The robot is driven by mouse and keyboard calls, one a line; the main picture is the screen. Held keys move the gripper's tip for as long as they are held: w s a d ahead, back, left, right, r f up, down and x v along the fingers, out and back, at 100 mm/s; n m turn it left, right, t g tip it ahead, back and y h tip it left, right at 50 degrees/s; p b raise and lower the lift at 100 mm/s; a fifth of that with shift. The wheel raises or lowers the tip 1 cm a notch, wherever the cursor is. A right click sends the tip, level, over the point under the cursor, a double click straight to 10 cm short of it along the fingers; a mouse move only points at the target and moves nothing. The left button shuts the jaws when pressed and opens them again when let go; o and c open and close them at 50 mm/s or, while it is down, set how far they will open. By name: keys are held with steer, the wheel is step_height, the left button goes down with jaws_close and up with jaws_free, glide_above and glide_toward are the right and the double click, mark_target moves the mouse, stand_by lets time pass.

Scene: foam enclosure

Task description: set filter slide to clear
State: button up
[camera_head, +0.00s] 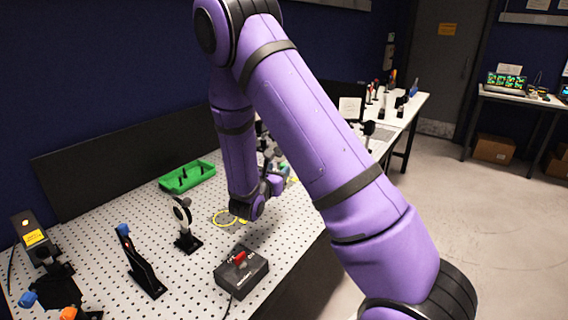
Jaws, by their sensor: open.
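My purple arm reaches over the perforated optical table (205,262), and my gripper (243,212) points down near its middle. The gripper is small here and its fingers are hard to make out; nothing shows held in it. A tilted black slide-like piece with a blue knob (140,262) stands at the front left, well apart from my gripper. I cannot tell for sure that it is the filter slide, nor read its setting. A black post mount with a round pale disc (182,212) stands between it and my gripper. My arm hides part of the table behind it.
A black box with a red switch (241,272) sits in front of my gripper. A yellow ring (224,217) lies beside the gripper. A green tray (187,176) is at the back. A black device with a yellow label (35,238) stands far left, near blue and orange knobs.

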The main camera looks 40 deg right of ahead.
mark_target(281, 166)
steer(key=shift+x, duration=3)
jaws_close()
